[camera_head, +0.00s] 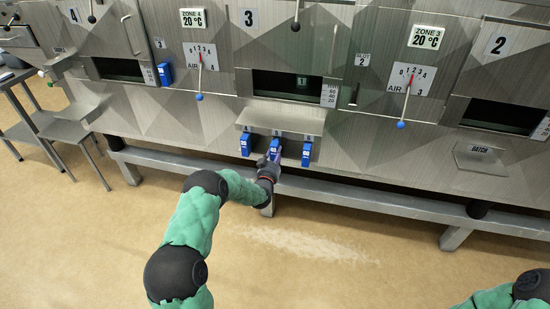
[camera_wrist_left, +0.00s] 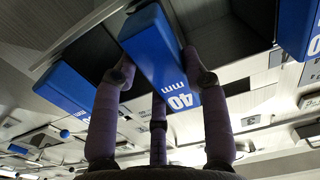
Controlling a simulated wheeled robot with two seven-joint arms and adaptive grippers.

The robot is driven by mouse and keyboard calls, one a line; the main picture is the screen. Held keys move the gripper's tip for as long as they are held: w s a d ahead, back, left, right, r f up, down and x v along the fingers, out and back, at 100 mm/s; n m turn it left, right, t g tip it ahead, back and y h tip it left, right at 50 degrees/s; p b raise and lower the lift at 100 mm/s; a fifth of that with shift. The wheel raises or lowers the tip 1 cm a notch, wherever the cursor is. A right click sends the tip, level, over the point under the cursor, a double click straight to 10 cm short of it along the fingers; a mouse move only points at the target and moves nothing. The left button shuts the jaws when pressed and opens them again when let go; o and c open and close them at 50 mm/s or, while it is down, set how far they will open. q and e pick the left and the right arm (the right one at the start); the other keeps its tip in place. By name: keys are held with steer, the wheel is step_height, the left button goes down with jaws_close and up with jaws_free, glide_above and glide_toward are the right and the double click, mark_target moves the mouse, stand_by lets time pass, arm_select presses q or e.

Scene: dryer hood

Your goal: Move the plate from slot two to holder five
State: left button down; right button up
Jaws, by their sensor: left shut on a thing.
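My left gripper (camera_head: 272,163) is at the small rack (camera_head: 283,117) under the opening in the middle of the machine. Its fingers (camera_wrist_left: 160,95) are shut around the blue plate marked "40 mm" (camera_wrist_left: 165,55), which is the middle one of three blue plates at the rack (camera_head: 275,147). The plate's upper end is at the rack's middle position, but how far it is seated cannot be told. A left blue plate (camera_head: 245,144) and a right blue plate (camera_head: 306,155) hang on either side. Slot two's label (camera_head: 363,59) is on the panel above right. My right gripper is out of view.
Another blue plate (camera_head: 165,74) is at the machine's left. Levers hang from the front, such as the one with a blue knob (camera_head: 401,124). A grey beam (camera_head: 360,194) runs below the rack. A metal table (camera_head: 45,122) stands at the left.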

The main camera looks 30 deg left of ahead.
arm_select(q)
steer(key=shift+w+a+r+b, duration=0.15)
steer(key=shift+w+b, duration=0.2)
steer(key=shift+w, duration=0.25)
steer(key=c, duration=0.6)
jaws_free()
steer(key=shift+f, duration=0.2)
steer(key=shift+s, duration=0.1)
steer(key=v, duration=1.2)
